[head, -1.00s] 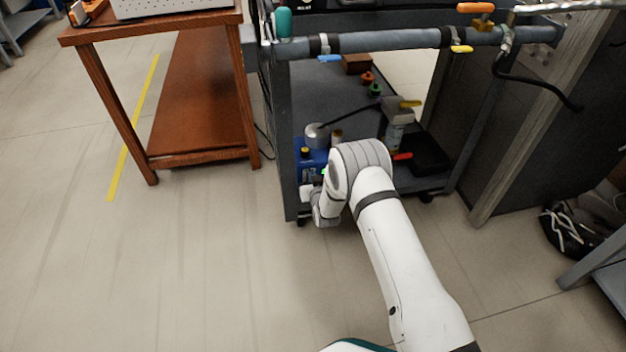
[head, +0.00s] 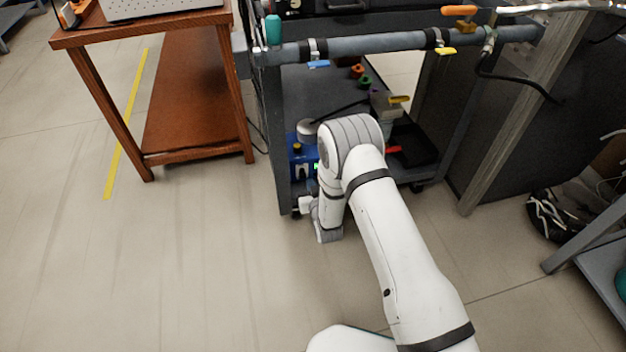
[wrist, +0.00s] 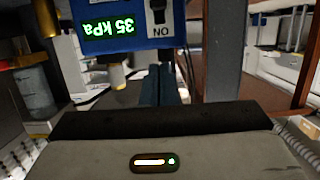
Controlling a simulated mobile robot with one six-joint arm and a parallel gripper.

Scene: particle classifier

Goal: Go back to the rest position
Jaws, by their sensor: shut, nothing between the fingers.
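My gripper (wrist: 164,72) shows in the wrist view as two dark fingers close together, shut and empty. Its tips lie in front of and just below a blue box (wrist: 120,42) with a green upside-down "35 kPa" readout and a black switch marked ON. I cannot tell whether the tips touch the box. In the head view my white arm reaches forward and bends down at the cart's front edge; the fingers cannot be made out there. The blue box also shows in the head view (head: 297,172), on the cart's lower shelf, partly hidden by my arm.
The grey cart (head: 284,185) has a pipe (head: 370,42) with coloured valve handles across its top. A wooden table (head: 205,158) stands to the left, and a grey bench (head: 590,255) to the right. The floor (head: 170,270) at front left is clear.

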